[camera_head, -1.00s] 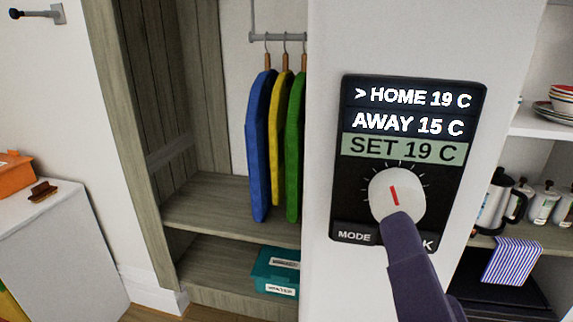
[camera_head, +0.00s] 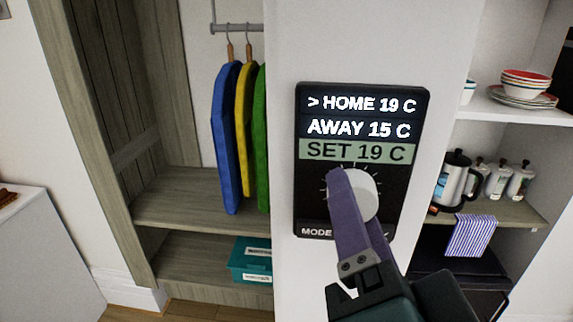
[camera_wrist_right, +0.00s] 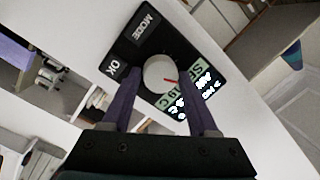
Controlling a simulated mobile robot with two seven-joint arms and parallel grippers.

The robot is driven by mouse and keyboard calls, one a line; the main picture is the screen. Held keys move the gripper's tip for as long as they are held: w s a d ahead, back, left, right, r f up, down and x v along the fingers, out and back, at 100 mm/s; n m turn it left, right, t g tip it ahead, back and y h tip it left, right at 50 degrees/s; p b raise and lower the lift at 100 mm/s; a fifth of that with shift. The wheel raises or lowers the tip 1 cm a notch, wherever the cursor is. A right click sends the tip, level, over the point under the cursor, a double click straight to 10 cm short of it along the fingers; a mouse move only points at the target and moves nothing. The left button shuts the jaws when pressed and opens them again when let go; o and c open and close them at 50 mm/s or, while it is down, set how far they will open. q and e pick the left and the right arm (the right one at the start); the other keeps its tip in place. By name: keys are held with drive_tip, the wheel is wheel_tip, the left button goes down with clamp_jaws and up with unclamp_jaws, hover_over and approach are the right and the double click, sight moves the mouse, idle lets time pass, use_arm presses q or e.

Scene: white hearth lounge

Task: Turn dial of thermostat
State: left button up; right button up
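The thermostat (camera_head: 413,150) is a black panel on a white wall; its screen reads "> HOME 19 C", "AWAY 15 C" and "SET 19 C". Its round white dial (camera_head: 366,195) is partly covered by a purple finger of my right gripper (camera_head: 352,200) in the head view. In the right wrist view the dial (camera_wrist_right: 157,73) shows a red mark, and the right gripper (camera_wrist_right: 159,88) is open with one finger on each side of the dial. I cannot tell whether the fingers touch it. The MODE label (camera_head: 315,231) shows; OK is hidden in the head view. My left gripper is not in view.
An open wardrobe (camera_head: 190,200) with blue, yellow and green hanging garments and a teal box (camera_head: 251,259) stands left of the wall. Shelves (camera_head: 515,213) on the right hold bowls, a kettle (camera_head: 456,180), canisters and a striped towel (camera_head: 471,235).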

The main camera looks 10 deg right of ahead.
clamp_jaws()
drive_tip(key=shift+m+b, duration=0.9)
drive_tip(key=shift+m, duration=1.5)
drive_tip(key=shift+o, duration=2.2)
unclamp_jaws()
drive_tip(key=shift+f, duration=0.1)
drive_tip(key=s+a+b, duration=0.2)
drive_tip(key=s+b, duration=0.2)
drive_tip(key=s, duration=0.5)
drive_tip(key=shift+s+f, duration=0.15)
drive_tip(key=shift+s, duration=0.25)
